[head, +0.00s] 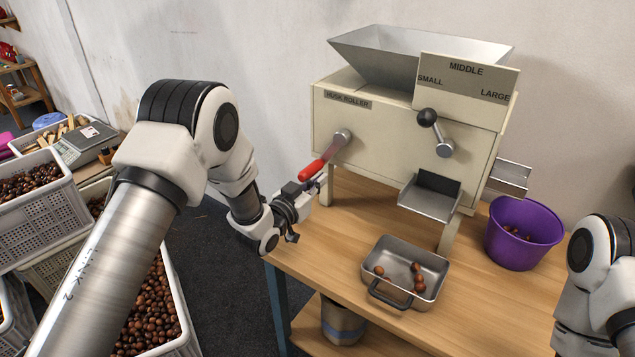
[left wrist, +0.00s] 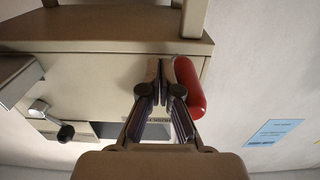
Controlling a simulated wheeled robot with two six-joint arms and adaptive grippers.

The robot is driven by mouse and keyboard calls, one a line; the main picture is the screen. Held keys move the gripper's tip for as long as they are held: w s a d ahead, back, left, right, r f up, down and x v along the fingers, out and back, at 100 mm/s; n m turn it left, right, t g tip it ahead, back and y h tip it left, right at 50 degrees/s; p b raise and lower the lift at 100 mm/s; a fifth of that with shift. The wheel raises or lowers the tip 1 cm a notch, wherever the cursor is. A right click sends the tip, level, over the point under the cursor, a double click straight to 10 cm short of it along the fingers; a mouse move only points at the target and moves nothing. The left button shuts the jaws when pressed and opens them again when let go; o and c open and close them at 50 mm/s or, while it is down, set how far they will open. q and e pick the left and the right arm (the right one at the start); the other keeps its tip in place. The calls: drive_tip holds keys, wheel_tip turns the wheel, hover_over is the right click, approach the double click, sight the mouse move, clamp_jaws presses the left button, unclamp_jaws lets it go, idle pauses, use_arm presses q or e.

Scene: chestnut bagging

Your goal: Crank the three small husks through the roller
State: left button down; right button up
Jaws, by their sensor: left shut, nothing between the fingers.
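The cream husk roller (head: 400,125) stands on a wooden table, with a metal hopper (head: 420,60) on top. Its crank handle (head: 312,170) is red and sticks out toward the lower left from a grey hub. My left gripper (head: 316,184) is at the handle's lower end, shut and empty. In the left wrist view the fingertips (left wrist: 167,68) are together just beside the red handle (left wrist: 190,88), not around it; whether they touch it I cannot tell. The black-knobbed lever (head: 427,118) leans up-left toward SMALL. The hopper's inside is hidden, and no husks can be made out.
A metal tray (head: 419,254) with several brown nuts sits below the chute (head: 431,195). A purple bucket (head: 522,236) with nuts stands at the right. White crates (head: 72,215) of chestnuts and a scale (head: 84,144) are at the left. My right arm shows at the right edge.

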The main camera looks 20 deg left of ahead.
use_arm(q)
drive_tip(key=d+v, duration=0.1)
drive_tip(key=v, duration=1.1)
drive_tip(key=shift+s+f, duration=0.25)
drive_tip(key=shift+f, duration=0.1)
drive_tip(key=s+f+n+g+y+p, duration=0.3)
drive_tip(key=s+f+g, duration=0.6)
drive_tip(key=s+f, duration=0.95)
drive_tip(key=s+a+f+g+y, duration=0.1)
drive_tip(key=s+a+f+g, duration=0.1)
drive_tip(key=s, duration=0.5)
drive_tip(key=s+a+f+n+g+y, duration=0.1)
drive_tip(key=s+f+g, duration=0.3)
drive_tip(key=s+g, duration=0.2)
drive_tip(key=shift+s+a+y+p, duration=0.3)
drive_tip(key=shift+s+a, duration=0.1)
drive_tip(key=shift+s, duration=0.65)
